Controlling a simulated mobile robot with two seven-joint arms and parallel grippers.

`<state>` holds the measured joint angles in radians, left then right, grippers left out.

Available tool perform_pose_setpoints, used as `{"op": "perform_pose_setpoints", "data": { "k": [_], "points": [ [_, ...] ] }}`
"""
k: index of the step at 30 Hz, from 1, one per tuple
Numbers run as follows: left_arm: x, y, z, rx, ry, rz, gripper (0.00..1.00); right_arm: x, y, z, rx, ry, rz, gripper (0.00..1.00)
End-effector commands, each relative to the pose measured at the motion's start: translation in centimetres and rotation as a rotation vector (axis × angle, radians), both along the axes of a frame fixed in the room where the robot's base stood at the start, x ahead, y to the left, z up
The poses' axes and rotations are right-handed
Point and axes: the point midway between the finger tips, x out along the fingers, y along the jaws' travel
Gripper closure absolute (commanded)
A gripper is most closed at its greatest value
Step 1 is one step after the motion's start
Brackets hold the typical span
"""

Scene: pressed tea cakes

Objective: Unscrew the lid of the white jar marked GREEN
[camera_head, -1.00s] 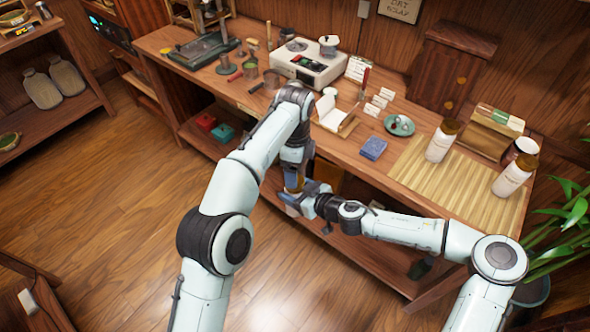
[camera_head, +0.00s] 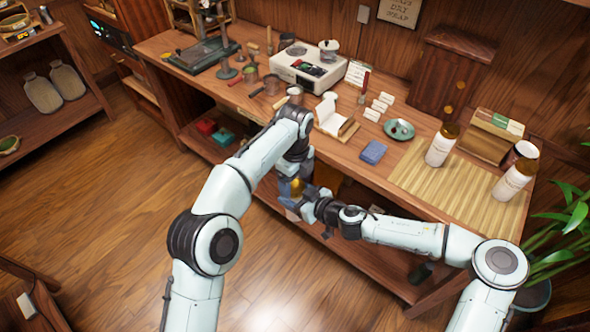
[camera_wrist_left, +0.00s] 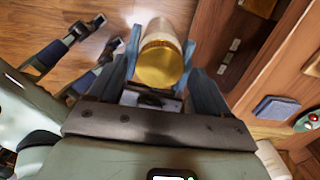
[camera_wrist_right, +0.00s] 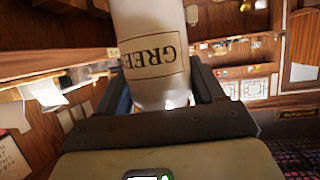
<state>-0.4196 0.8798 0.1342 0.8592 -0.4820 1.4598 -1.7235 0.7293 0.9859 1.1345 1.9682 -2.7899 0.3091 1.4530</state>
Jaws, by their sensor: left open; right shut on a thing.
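The white jar marked GREEN (camera_wrist_right: 150,50) is held in my right gripper (camera_wrist_right: 165,95), with its label upside down in the right wrist view. My right gripper (camera_head: 304,207) is shut on the jar's white body, in front of the table. The jar's gold lid (camera_wrist_left: 160,64) faces my left wrist camera. It also shows in the head view (camera_head: 296,187). My left gripper (camera_wrist_left: 163,75) is open, with one finger on each side of the lid. In the head view my left gripper (camera_head: 292,176) is above the right one. Whether its fingers touch the lid is unclear.
Two other white jars (camera_head: 440,147) (camera_head: 512,182) with brown-gold lids stand on the bamboo mat (camera_head: 455,190) at the right. A blue block (camera_head: 373,152) and a green dish (camera_head: 399,130) lie near the mat. The table's front edge is close behind my grippers.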

Motion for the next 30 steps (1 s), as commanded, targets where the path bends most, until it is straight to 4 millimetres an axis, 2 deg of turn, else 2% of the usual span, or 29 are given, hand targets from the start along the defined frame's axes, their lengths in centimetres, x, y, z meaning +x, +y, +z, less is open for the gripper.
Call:
{"op": "perform_pose_setpoints", "data": {
  "k": [4,12,13,18,25,30],
  "points": [
    [-0.01,0.03,-0.99,0.001,0.001,0.001,0.22,0.01,0.03,0.10,0.001,-0.002,0.000,1.00],
    [-0.01,0.03,-1.18,0.000,0.000,0.001,0.22,0.01,0.03,0.10,0.001,-0.002,0.000,1.00],
    [-0.01,0.03,-1.18,0.000,0.000,0.001,0.25,0.01,0.03,0.10,0.001,-0.002,0.000,1.00],
    [-0.01,0.02,-1.16,0.000,0.000,0.001,0.80,0.01,0.03,0.10,0.001,-0.002,0.000,1.00],
    [-0.01,-0.01,-1.13,0.001,-0.001,0.058,0.80,0.01,0.03,0.10,0.001,-0.002,0.000,1.00],
    [0.01,0.00,-1.10,0.001,-0.001,0.329,0.80,0.02,0.03,0.09,0.001,-0.002,0.000,1.00]
  ]
}}
